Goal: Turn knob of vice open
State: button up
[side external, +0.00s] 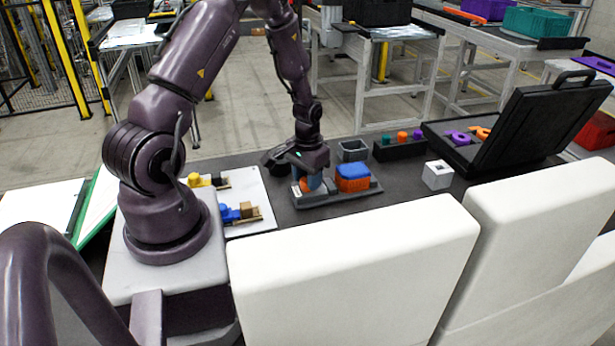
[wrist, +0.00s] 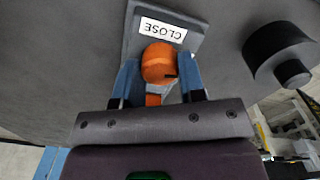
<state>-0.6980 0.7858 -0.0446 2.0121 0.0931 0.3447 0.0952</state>
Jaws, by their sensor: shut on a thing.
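The orange knob (wrist: 158,62) sits between the two blue fingers of my gripper (wrist: 160,78) in the wrist view. My gripper is shut on it. A white label reading CLOSE, upside down (wrist: 163,30), lies on the grey plate beside the knob. In the side external view my gripper (side external: 308,184) points down at the left end of a grey fixture (side external: 320,199). The fingers hide part of the knob there.
A white board (side external: 250,188) with yellow (side external: 202,180) and blue (side external: 238,212) fixtures lies to the left. A grey open box (side external: 353,150) and a black rack (side external: 400,149) stand behind. A white cube (side external: 437,175) and an open black case (side external: 540,118) are right.

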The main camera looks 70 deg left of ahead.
jog(key=shift+m, duration=1.2)
jog(key=o, duration=0.9)
jog(key=shift+o, duration=0.2)
notch_tip(320, 180, up, 13)
